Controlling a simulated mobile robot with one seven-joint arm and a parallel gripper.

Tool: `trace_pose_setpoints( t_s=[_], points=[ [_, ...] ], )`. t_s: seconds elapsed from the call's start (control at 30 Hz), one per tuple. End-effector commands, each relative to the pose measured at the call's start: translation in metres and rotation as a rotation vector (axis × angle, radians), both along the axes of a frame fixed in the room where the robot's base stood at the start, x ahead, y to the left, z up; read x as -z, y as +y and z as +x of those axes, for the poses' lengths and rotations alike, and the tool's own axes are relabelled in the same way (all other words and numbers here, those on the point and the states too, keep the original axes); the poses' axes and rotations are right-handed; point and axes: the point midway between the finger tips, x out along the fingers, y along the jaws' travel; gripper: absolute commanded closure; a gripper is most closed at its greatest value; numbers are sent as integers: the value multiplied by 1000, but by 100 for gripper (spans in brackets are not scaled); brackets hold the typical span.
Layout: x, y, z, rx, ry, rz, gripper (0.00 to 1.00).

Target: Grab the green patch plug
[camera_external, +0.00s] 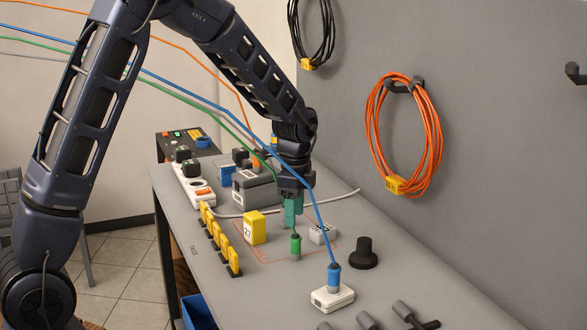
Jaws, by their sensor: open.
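The green patch plug (295,244) stands upright on the grey bench, with a pale metal end at its bottom and its thin green cable rising from its top. My gripper (292,221) points down with teal fingers, open, just above the plug. The cable passes up at the fingers; I cannot tell whether it runs between them or behind them. The plug's body shows below the fingertips and is not held.
A blue plug (333,277) stands in a white box (332,299) in front. A yellow block (255,228), a small grey box (322,233) and a black knob (363,253) stand nearby. Yellow tags (220,240) line the left edge. Blue and green cables cross by my arm.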

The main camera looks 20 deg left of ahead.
Motion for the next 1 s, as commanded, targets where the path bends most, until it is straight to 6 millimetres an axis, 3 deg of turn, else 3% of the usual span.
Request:
trace_pose_setpoints(
  t_s=[0.2, 0.47, 0.8, 1.0],
  points=[
    [32, -1, -1, 0, 2, 1, 51],
    [48, -1, -2, 1, 0, 1, 51],
    [90, -4, -5, -1, 1, 1, 51],
    [93, -4, -4, 0, -1, 0, 51]
  ],
)
